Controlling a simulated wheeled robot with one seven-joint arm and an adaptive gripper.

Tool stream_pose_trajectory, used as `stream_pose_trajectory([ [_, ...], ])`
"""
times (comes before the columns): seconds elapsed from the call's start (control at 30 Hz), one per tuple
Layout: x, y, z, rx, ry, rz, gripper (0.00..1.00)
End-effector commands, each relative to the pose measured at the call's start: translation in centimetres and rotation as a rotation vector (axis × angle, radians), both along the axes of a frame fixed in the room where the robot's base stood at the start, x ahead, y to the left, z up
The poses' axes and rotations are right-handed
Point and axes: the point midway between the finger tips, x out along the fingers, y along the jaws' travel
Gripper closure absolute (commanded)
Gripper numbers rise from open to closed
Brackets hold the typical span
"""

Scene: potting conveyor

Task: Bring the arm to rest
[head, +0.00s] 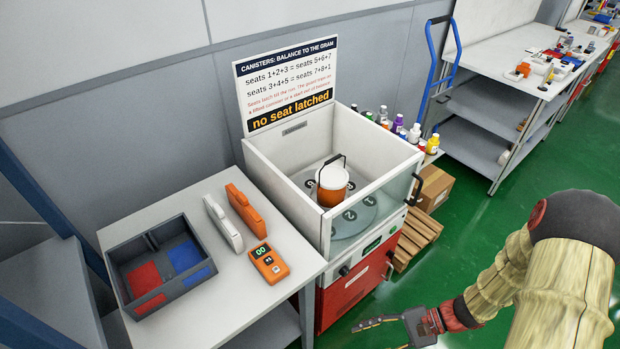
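My arm (568,270) reaches in from the right edge, bent, with its end low at the bottom of the picture. My gripper (376,334) points left, over the green floor in front of the red-fronted machine. Its two fingers look spread apart, with nothing visible between them. The lower finger is partly cut off by the bottom edge. The gripper is apart from the machine and the table.
A white open-topped machine (290,196) holds an orange and white canister (332,188) on a numbered turntable. Its sign reads "no seat latched". A table (222,289) at left bears a divided tray (125,266), two cases and an orange handheld device (269,264).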

Motion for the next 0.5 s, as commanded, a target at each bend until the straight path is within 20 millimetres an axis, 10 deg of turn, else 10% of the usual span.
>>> stream_pose_trajectory([
  [0.5, -0.7, -7.9, 16.1, -0.768, -0.345, 0.523, 0.55],
])
